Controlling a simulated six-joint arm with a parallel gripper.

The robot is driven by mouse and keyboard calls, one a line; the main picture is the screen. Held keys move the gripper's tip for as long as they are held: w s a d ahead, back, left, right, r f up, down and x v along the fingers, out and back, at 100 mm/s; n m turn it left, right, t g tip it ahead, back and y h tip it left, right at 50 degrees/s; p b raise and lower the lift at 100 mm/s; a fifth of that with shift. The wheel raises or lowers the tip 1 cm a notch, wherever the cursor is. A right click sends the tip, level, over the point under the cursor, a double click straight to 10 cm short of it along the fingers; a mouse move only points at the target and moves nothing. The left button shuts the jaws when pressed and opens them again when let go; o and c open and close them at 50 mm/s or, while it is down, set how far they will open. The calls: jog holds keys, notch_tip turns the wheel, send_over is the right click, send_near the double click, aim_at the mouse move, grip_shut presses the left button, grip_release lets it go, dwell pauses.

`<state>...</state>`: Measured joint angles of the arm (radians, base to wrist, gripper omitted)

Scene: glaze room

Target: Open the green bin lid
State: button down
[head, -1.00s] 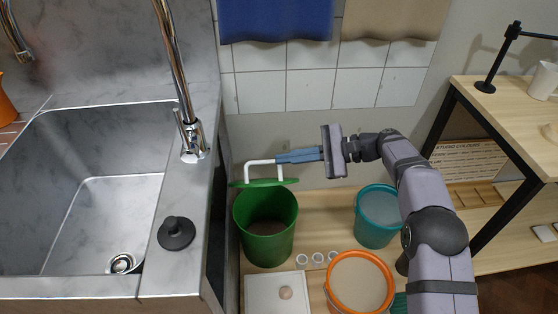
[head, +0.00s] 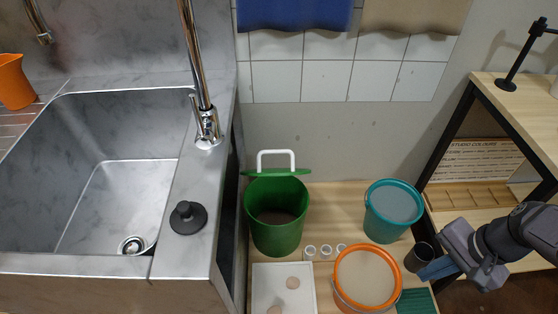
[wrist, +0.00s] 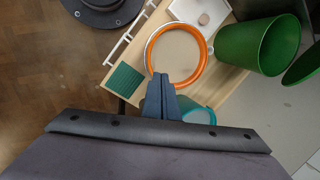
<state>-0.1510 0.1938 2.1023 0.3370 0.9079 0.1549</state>
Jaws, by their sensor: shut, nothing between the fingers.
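The green bin (head: 277,228) stands on the wooden board beside the sink, its mouth uncovered and its dark inside showing. Its green lid (head: 262,173) is up at the bin's back rim, seen nearly edge-on, with a white handle (head: 276,153) above it. My gripper (head: 432,270) is at the right, well apart from the bin, near a dark cup. Its blue fingers are together and empty, also in the wrist view (wrist: 164,84). The wrist view shows the bin (wrist: 257,46) at upper right and part of the lid (wrist: 303,66) at the right edge.
A teal bucket (head: 392,226) and an orange-rimmed bucket (head: 340,291) stand between bin and gripper. Small white cups (head: 325,251), a white tray (head: 263,300) and a dark cup (head: 418,258) are close by. The steel sink (head: 223,250) borders the left; a shelf frame (head: 447,128) stands right.

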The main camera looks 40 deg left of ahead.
jog(key=s+d+f+n+h, duration=0.2)
jog(key=s+d+n+h, duration=0.1)
jog(key=s+d, duration=0.75)
jog(key=w+a+r+m+t+y+p, duration=0.15)
jog(key=w+a+m, duration=0.25)
jog(key=a, duration=0.5)
jog(key=w+a+r+m+t+y+p, duration=0.1)
jog(key=w+a+r+m+t+y, duration=0.2)
jog(key=a, duration=0.6)
jog(key=w+a+r+m+t+y+p, duration=0.15)
jog(key=w+a+m, duration=0.3)
jog(key=a, duration=0.45)
jog(key=s+a+r+m+t+y+p, duration=0.1)
jog(key=s+a+r+m, duration=0.1)
jog(key=s+a+m, duration=0.4)
jog(key=s+a+r+m+t+p, duration=0.1)
jog(key=s+a+r+m, duration=0.15)
jog(key=a+m, duration=0.45)
jog(key=s+a+r+m+t+y, duration=0.1)
jog(key=s+a+r+m, duration=0.2)
jog(key=a, duration=0.6)
jog(key=shift+p+x, duration=0.35)
jog(key=shift+x, duration=4.75)
jog(key=shift+d+f, duration=0.1)
jog(key=shift+r+p, duration=0.2)
jog(key=shift+p, duration=0.2)
